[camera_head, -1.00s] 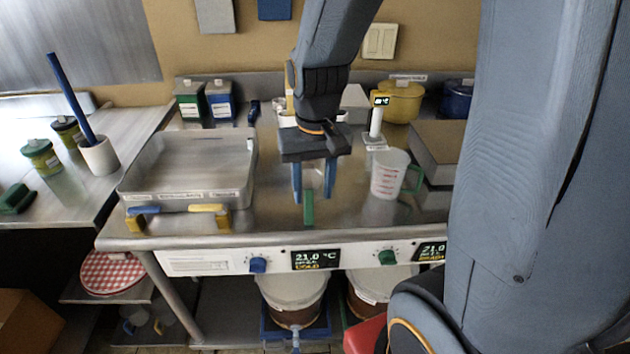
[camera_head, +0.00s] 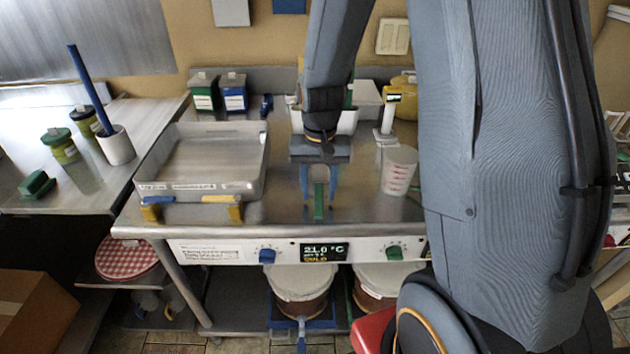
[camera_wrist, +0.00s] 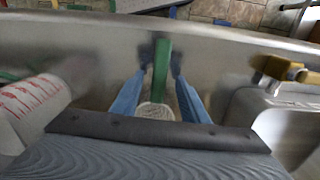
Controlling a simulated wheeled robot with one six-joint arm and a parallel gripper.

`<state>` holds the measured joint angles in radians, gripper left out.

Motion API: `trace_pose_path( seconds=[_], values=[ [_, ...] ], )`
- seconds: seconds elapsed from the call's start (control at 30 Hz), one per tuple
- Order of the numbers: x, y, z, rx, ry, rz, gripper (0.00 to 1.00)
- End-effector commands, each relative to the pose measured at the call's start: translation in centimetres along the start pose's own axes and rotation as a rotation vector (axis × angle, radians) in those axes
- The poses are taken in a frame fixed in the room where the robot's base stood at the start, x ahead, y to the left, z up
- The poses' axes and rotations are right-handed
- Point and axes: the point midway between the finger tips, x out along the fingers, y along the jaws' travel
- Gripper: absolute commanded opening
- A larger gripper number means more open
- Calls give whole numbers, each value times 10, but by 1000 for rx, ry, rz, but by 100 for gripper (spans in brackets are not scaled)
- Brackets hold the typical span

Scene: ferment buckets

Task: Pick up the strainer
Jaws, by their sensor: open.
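The strainer has a green handle (camera_head: 319,203) that points to the counter's front edge in the head view. In the wrist view its green handle (camera_wrist: 162,68) runs up the middle, and its pale round mesh (camera_wrist: 155,111) shows partly above my gripper's dark palm. My gripper (camera_head: 318,198) is open, with its two blue fingers pointing down on either side of the handle. In the wrist view my gripper (camera_wrist: 161,62) has one fingertip left and one right of the handle, with small gaps. The mesh is mostly hidden behind my gripper in the head view.
A metal tray (camera_head: 200,187) with blue and yellow clips stands left of my gripper. A measuring cup (camera_head: 398,170) stands to the right, beside my arm. Green and blue boxes (camera_head: 232,92) stand at the back. The counter's front strip is clear.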

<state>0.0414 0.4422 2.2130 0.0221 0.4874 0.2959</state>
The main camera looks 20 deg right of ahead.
Motion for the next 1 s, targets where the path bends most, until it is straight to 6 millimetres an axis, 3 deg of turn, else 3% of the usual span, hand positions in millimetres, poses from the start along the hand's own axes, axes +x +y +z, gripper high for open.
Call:
trace_pose_path(
  seconds=[0.3,0.53,1.0],
  values=[
    [4,0,0,0,1,-1,41],
    [4,0,0,-1,1,-1,2],
    [-4,0,-1,-1,3,-1,0]
  ],
)
